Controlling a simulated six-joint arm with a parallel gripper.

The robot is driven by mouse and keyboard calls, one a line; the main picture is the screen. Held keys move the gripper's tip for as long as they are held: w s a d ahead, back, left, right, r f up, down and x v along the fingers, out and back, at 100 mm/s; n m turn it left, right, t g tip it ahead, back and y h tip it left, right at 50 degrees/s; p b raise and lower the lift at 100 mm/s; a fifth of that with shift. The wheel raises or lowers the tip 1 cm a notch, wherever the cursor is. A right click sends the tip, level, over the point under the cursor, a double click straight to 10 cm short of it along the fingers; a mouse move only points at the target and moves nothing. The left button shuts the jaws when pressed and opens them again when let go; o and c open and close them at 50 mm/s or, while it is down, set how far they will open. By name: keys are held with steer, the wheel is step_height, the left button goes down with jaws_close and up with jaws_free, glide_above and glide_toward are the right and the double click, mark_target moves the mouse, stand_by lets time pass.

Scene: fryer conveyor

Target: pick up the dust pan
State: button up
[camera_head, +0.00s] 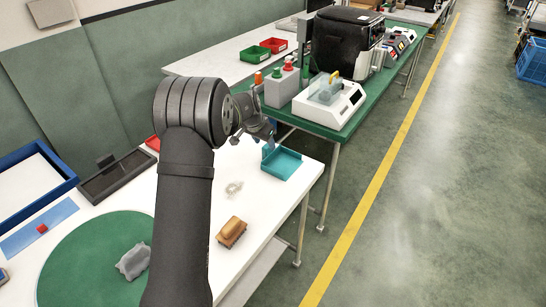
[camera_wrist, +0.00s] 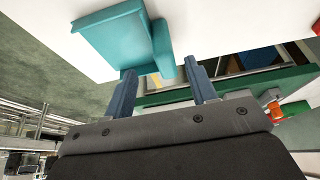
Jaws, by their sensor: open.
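The teal dust pan (camera_head: 283,165) lies on the white table near its far right corner. In the wrist view, the dust pan (camera_wrist: 112,38) is at the upper left, and a narrow teal part, perhaps its handle, reaches down toward the gap between my fingers. My gripper (camera_head: 267,147) is at the pan's back left edge. In the wrist view, my gripper (camera_wrist: 164,72) has its two blue fingers spread apart, with the tip of the narrow part at or just beyond the gap. Contact cannot be told. My arm hides part of the table.
A brown brush (camera_head: 231,232) and a small pale pile (camera_head: 234,188) lie on the white table. A green round mat (camera_head: 85,262) holds a grey lump (camera_head: 133,261). A dark tray (camera_head: 118,175) is at the left. A green table (camera_head: 330,125) with machines stands beyond the pan.

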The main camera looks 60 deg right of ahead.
mark_target(269, 150)
steer(key=shift+w+d+x, duration=0.1)
steer(key=shift+d+x, duration=0.05)
steer(key=shift+x, duration=1.8)
steer(key=shift+w+d+x, duration=0.15)
steer(key=shift+x, duration=1.8)
steer(key=shift+r, duration=0.1)
steer(key=c, duration=1.1)
